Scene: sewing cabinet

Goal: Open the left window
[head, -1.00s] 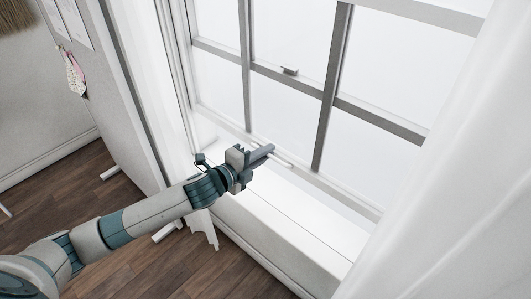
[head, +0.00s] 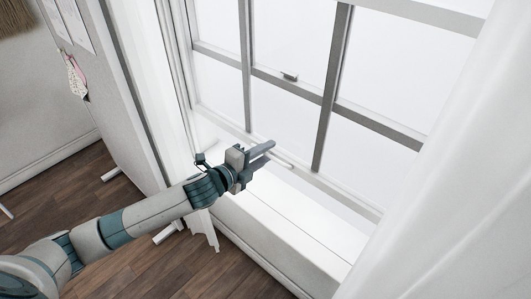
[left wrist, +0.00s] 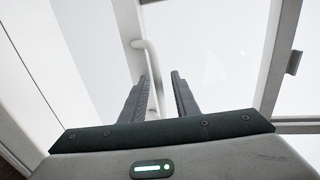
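The window (head: 318,122) has a pale frame with grey crossbars and fills the middle and right of the head view. A small catch (head: 289,76) sits on its middle rail. A thin white handle (head: 284,162) runs along the bottom rail; it also shows in the left wrist view (left wrist: 151,60) as a curved bar. My left gripper (head: 268,151) is at this handle's left part. In the left wrist view its two fingers (left wrist: 161,78) are apart, with the handle between and beyond them. Contact with the handle cannot be told. My right gripper is out of view.
A white sill (head: 290,228) runs below the window. White curtains hang at the left (head: 160,110) and right (head: 440,220). A grey board (head: 110,90) stands left of the window. The wooden floor (head: 170,270) is clear near my arm.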

